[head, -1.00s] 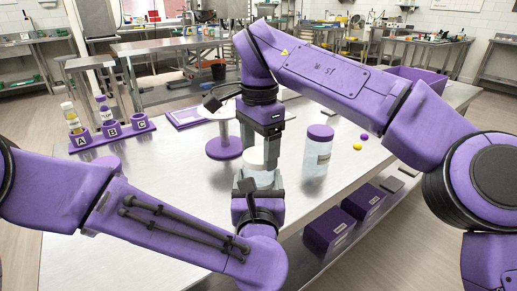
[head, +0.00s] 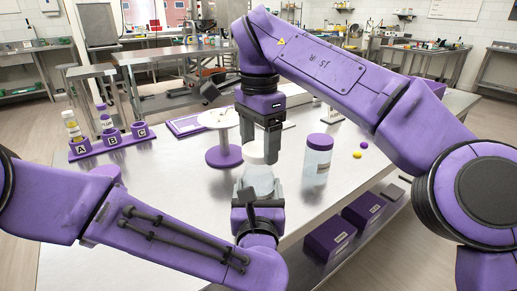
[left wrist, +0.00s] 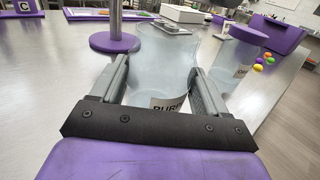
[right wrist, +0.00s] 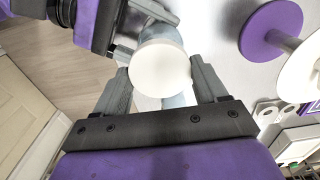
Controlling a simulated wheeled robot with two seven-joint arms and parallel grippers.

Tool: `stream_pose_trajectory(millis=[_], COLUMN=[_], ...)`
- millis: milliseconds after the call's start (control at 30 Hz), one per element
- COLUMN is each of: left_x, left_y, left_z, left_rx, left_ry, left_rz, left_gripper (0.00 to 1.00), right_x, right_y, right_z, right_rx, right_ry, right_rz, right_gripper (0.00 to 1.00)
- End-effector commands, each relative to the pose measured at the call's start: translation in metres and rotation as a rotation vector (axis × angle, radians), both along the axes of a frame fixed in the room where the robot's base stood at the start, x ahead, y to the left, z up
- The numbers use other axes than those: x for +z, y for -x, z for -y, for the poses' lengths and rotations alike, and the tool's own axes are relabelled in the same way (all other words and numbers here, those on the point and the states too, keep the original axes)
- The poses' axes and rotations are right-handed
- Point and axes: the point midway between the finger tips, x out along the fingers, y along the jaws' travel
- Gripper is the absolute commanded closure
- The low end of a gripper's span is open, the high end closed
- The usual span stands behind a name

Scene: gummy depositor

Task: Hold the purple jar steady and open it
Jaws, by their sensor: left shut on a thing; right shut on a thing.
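The jar (head: 258,183) is clear and stands upright over the metal table, with a white lid (head: 254,153). In the left wrist view the jar (left wrist: 165,70) carries a partly hidden label starting "PUR". My left gripper (head: 258,190) is shut on the jar's body from the near side, one finger on each side. My right gripper (head: 262,142) comes from above and is shut on the white lid. In the right wrist view the round lid (right wrist: 160,70) sits between the fingertips. Whether the lid is turned or loosened I cannot tell.
A second clear jar with a purple lid (head: 320,142) stands close to the right. A purple-based stand with a white disc (head: 222,118) is behind. A rack (head: 112,142) marked A, B, C is at the left. Yellow and purple gummies (head: 357,155) lie at the right.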

Motion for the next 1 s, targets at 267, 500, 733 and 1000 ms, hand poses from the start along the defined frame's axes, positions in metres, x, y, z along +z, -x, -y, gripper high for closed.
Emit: stream_pose_trajectory(millis=[267,500,733,1000], left_x=[-0.001,0.000,0.000,-0.001], left_y=[0.000,0.000,0.004,0.064], left_z=[0.000,0.000,0.000,0.000], left_rx=[0.000,0.000,-0.001,-0.005], left_ry=[-0.001,0.000,-0.001,-0.002], left_rz=[-0.001,-0.001,-0.001,0.001], left_gripper=[1.00,0.00,0.00,0.00], right_x=[0.025,0.024,0.024,0.020], right_y=[0.000,0.000,0.000,0.000], right_z=[-0.001,0.000,0.000,0.000], right_rx=[0.001,0.001,0.000,0.000], right_ry=[-0.001,-0.001,-0.001,-0.001], right_rz=[0.001,0.001,0.001,0.001], right_gripper=[0.65,0.65,0.65,0.65])
